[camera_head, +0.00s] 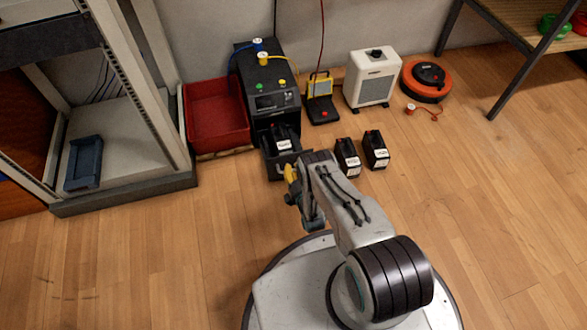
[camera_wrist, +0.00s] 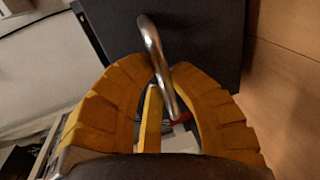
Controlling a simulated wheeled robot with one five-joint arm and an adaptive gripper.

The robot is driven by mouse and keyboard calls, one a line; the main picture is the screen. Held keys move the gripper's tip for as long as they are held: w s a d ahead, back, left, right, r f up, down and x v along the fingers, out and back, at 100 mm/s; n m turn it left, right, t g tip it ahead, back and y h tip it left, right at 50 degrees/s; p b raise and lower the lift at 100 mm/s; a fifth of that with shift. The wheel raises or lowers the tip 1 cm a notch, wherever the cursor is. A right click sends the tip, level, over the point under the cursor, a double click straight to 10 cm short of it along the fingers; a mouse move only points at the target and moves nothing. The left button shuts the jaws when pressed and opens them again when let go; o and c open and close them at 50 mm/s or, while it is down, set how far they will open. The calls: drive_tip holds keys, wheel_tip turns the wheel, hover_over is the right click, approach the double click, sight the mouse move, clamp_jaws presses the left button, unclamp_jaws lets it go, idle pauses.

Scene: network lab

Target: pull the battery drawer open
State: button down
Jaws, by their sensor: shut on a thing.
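The black power unit (camera_head: 268,88) stands on the floor against the wall. Its battery drawer (camera_head: 270,165) sticks out at the bottom front, partly open, with a black battery (camera_head: 282,137) with a white label inside. My gripper (camera_head: 291,176) is at the drawer's front; my arm hides part of the drawer's right side. In the wrist view, the yellow fingers of my gripper (camera_wrist: 167,80) close around the silver bar handle (camera_wrist: 152,42) on the dark drawer front (camera_wrist: 205,35).
A red bin (camera_head: 216,115) stands left of the unit, and a rack (camera_head: 125,165) is farther left. Two black batteries (camera_head: 347,158) (camera_head: 376,150) stand right of the drawer. A yellow-and-black device (camera_head: 320,98) and white heater (camera_head: 372,80) are behind them. Floor left of my gripper is clear.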

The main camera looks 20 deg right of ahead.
drive_tip(key=c, duration=1.1)
unclamp_jaws()
wheel_tip(320, 180, up, 8)
drive_tip(key=shift+w+f, duration=0.15)
drive_tip(key=shift+f, duration=0.1)
drive_tip(key=shift+r, duration=1.3)
drive_tip(key=shift+o, duration=0.2)
